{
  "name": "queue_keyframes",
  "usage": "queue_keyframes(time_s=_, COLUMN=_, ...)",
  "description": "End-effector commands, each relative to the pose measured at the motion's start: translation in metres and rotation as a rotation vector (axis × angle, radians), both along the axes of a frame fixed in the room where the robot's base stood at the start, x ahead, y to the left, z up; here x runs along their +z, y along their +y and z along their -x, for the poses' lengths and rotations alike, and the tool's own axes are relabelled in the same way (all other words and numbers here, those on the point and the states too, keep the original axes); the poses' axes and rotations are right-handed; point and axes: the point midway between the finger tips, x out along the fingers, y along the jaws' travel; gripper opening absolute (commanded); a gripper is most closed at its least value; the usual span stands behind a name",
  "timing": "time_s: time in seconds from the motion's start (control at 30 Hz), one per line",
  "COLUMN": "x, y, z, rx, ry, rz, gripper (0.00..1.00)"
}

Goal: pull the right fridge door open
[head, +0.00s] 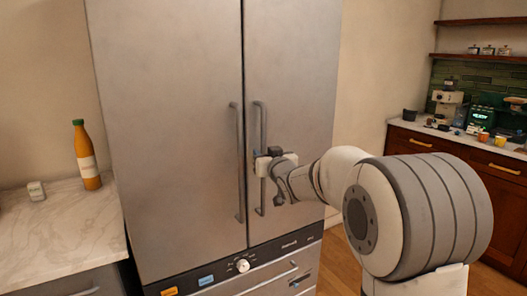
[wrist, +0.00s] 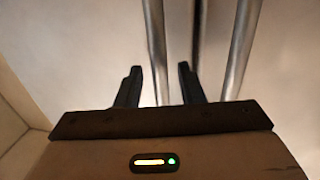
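The right fridge door (head: 292,90) is grey metal and sits shut, flush with the left door (head: 170,110) along the middle seam. Its upright bar handle (head: 262,125) stands just right of the seam. My gripper (head: 264,165) is at the lower half of this handle. In the wrist view my gripper (wrist: 160,72) is open, its two dark fingers apart. One bar, the right door's handle (wrist: 155,40), runs in the gap between them, with space on both sides. How deep the bar sits between the fingers is hard to tell.
The left door's handle (head: 238,160) is close beside, and it also shows in the wrist view (wrist: 240,50). A counter (head: 60,235) with an orange bottle (head: 86,155) stands at left. A wooden cabinet with counter (head: 440,140) stands at far right.

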Motion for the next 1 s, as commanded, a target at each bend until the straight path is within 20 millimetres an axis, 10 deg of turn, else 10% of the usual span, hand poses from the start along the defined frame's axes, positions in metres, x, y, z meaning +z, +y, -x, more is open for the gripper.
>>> queue_keyframes(time_s=0.5, x=0.000, y=0.006, z=-0.022, rx=-0.001, ry=0.001, rz=-0.001, gripper=0.35)
queue_keyframes(time_s=1.0, x=0.000, y=0.005, z=-0.022, rx=-0.003, ry=0.001, rz=0.000, gripper=0.00)
